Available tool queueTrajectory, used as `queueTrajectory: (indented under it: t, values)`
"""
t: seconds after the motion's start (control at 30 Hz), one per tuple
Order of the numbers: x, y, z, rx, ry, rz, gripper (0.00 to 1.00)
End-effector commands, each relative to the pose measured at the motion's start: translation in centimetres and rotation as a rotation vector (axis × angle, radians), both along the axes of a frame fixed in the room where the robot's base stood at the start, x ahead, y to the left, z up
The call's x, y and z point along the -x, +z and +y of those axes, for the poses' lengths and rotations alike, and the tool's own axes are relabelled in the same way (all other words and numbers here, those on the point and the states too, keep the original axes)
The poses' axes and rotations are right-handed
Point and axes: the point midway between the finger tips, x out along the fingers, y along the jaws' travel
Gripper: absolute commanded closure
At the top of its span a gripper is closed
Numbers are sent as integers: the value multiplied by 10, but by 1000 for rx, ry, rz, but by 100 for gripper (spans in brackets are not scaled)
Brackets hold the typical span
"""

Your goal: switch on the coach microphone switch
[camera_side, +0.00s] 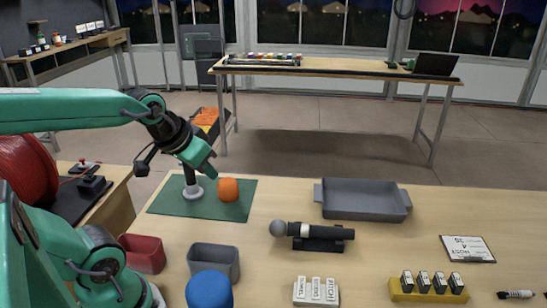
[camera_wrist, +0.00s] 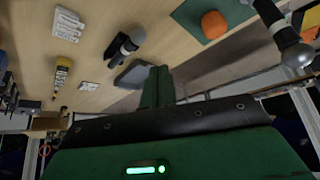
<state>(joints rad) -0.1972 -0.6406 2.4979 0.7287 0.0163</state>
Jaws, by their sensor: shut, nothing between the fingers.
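An upright microphone (camera_side: 191,178) with a pale round base stands on the green mat (camera_side: 165,201). My gripper hides its top in the side view, but the wrist view shows its silver mesh head (camera_wrist: 297,54) at the right edge. A second microphone (camera_side: 312,233) lies in a dark cradle; it also shows in the wrist view (camera_wrist: 124,45). Neither microphone has a readable coach label, and I cannot make out a switch on either. My gripper (camera_side: 212,173) is shut and empty, just above and beside the upright microphone. Its closed fingers also show in the wrist view (camera_wrist: 157,84).
An orange foam ball (camera_side: 228,189) sits beside the upright microphone. A grey tray (camera_side: 363,213), a white labelled block (camera_side: 316,291), a yellow block with labelled pegs (camera_side: 428,295), a red bin (camera_side: 143,265) and a grey bin (camera_side: 214,262) surround bare tabletop.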

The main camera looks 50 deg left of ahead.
Motion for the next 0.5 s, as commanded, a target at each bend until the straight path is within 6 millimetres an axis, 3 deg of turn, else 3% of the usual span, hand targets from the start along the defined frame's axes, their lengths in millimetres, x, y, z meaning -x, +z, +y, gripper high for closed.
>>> queueTrajectory:
  t: [0.23,0.5]
  values:
    - [-14,-9,52,-21,156,-44,100]
    - [-17,-20,112,-54,317,-92,100]
